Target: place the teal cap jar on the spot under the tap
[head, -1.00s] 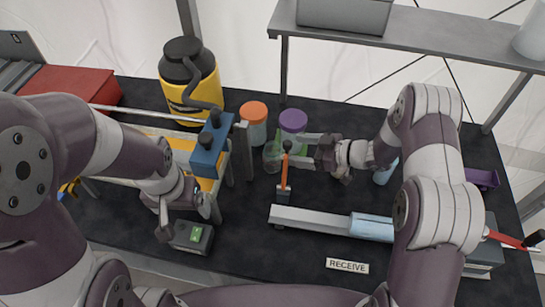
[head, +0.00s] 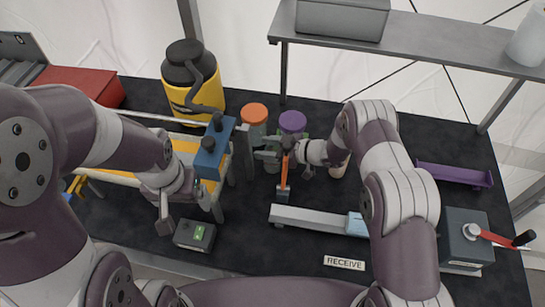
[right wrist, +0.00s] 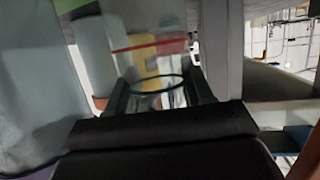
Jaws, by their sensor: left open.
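My left gripper (head: 188,216) is open and empty, pointing down near a small dark box with a green display (head: 196,234). A yellow-and-black drum (head: 192,78) carries a black curved spout.
Jars with an orange cap (head: 254,114) and a purple cap (head: 292,122) stand behind my right gripper. An orange-handled tool (head: 284,180) is close in front. A blue block (head: 213,150) stands left. A grey bar (head: 308,217) and a RECEIVE label (head: 344,263) lie in front.

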